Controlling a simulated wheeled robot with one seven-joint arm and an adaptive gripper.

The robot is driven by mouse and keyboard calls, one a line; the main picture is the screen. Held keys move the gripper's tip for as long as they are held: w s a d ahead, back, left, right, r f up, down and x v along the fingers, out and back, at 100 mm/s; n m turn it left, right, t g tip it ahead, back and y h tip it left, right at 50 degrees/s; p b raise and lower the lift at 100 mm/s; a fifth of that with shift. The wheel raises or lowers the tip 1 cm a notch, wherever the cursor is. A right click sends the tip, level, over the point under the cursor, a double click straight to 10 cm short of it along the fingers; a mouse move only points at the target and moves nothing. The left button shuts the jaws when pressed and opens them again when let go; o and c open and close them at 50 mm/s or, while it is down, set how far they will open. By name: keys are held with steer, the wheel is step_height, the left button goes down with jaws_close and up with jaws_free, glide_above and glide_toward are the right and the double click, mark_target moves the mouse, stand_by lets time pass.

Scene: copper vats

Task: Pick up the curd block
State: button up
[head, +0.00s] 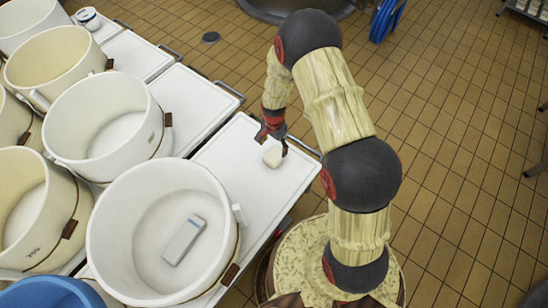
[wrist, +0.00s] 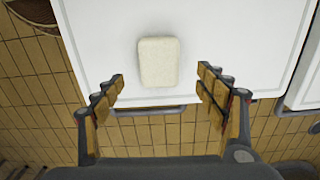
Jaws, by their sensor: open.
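The curd block (head: 273,157) is a small cream-white block with rounded corners. It lies on the white tray top (head: 236,151) near its right edge. In the wrist view the curd block (wrist: 159,62) lies on the white surface (wrist: 240,40), ahead of the fingers and roughly between their lines. My gripper (head: 271,138) is just above and beside the block in the head view. In the wrist view my gripper (wrist: 161,85) is open, its two fingers wide apart with nothing between the tips. I cannot tell the exact height of the fingers over the block.
A large white vat (head: 105,235) with a grey-white box (head: 185,239) inside stands left of the block. More white vats (head: 62,118) stand behind it. A metal handle (wrist: 150,109) runs along the tray's edge. The tray around the block is clear.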

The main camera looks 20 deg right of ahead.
mark_target(274, 154)
step_height(274, 154, down, 3)
steer(key=shift+s+f+b, duration=0.1)
steer(key=shift+s+b, duration=0.05)
steer(key=shift+b, duration=0.25)
step_height(274, 154, down, 6)
steer(key=shift+d+r+b, duration=0.1)
steer(key=shift+b, duration=1.05)
steer(key=shift+r, duration=0.1)
steer(key=shift+c, duration=1.2)
steer(key=shift+w, duration=0.2)
steer(key=c, duration=1.3)
steer(key=shift+r, duration=0.1)
